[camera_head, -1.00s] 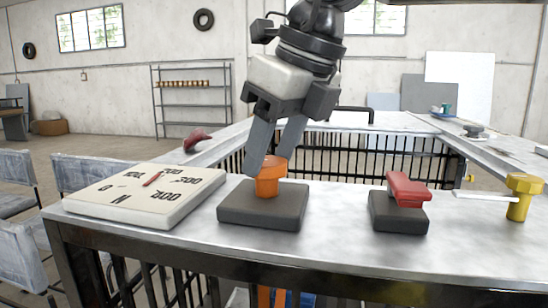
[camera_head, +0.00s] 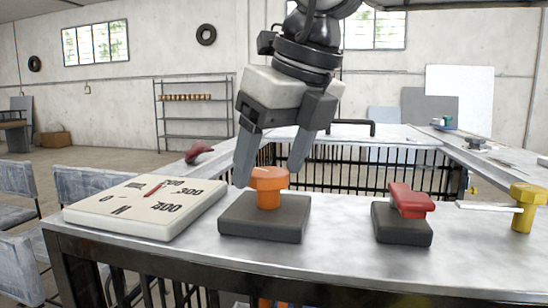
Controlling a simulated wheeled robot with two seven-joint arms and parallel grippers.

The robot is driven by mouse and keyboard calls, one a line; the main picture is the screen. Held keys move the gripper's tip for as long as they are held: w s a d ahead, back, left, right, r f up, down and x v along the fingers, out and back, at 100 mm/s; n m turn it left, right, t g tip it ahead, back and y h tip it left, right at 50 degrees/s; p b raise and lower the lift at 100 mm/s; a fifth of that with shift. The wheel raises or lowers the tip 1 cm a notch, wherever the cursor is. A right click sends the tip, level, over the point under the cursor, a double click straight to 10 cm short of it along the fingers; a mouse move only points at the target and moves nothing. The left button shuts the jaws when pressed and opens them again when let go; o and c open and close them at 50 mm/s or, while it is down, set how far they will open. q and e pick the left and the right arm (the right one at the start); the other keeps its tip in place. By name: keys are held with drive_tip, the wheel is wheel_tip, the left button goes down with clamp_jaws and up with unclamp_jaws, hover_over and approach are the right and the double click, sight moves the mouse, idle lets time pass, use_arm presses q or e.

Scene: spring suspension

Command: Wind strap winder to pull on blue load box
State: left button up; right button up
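The strap winder appears as an orange round knob (camera_head: 269,188) on a dark square base (camera_head: 264,222) on the metal table. My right gripper (camera_head: 269,174) comes down from above with its fingers spread, one on each side of the knob's top. The left finger is close to the knob's left edge, and a gap shows at the right finger. I cannot tell whether either touches. An orange strip (camera_head: 264,302) shows below the table edge, under the winder. A small blue patch (camera_head: 307,299) beside it may be part of the load box, mostly hidden. My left gripper is out of view.
A white dial plate (camera_head: 140,212) with a red needle (camera_head: 154,190) lies left of the winder. A red-topped block (camera_head: 402,222) and a yellow fitting with a pale bar (camera_head: 525,207) stand to the right. Bare tabletop (camera_head: 340,225) lies between winder and red-topped block.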

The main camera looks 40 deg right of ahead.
idle(0.4)
drive_tip(key=p+v, duration=0.2)
drive_tip(key=v, duration=1.4)
drive_tip(key=shift+w, duration=0.1)
idle(1.0)
